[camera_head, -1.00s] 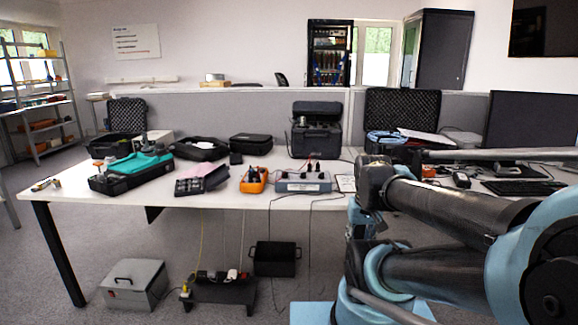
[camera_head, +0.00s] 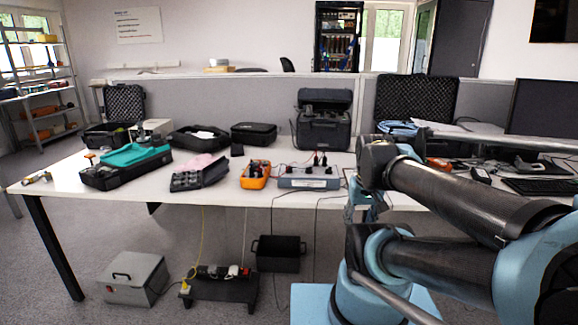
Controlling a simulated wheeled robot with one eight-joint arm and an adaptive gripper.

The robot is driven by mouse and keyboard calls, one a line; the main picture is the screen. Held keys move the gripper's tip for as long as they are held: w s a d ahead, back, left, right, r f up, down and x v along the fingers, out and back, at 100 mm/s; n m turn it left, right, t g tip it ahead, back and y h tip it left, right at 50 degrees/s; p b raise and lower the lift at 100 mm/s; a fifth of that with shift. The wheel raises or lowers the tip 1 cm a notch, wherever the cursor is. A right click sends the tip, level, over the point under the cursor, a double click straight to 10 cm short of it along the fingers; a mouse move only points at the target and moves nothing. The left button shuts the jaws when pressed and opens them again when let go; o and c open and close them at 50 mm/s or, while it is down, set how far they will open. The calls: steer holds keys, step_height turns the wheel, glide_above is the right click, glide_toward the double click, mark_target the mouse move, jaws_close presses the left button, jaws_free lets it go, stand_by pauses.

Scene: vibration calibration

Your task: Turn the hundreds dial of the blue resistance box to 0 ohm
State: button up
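The resistance box (camera_head: 308,183) is a low grey-blue case near the front edge of the table, in the middle of the head view. Dark knobs and plugs with leads stand on its top. The box is too small in view to read its dials or tell which is the hundreds dial. My arm is folded at the right, beside and in front of the table's right part. I cannot make out my gripper's fingers; they are hidden or out of view. No part of my arm touches the box.
An orange meter (camera_head: 256,174) stands just left of the box. A monitor (camera_head: 543,108) stands at right. A cable hangs off the white table (camera_head: 230,195) edge.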

steer(key=w+a+r+m, duration=0.1)
steer(key=w+a+r, duration=0.3)
steer(key=w+r, duration=0.6)
step_height(320, 180, up, 12)
steer(key=f+m+g, duration=0.1)
steer(key=m+g, duration=0.1)
steer(key=m, duration=0.1)
glide_above(289, 169)
steer(key=f, duration=1.6)
steer(key=shift+w+f, duration=0.2)
steer(key=shift+w, duration=0.1)
jaws_close()
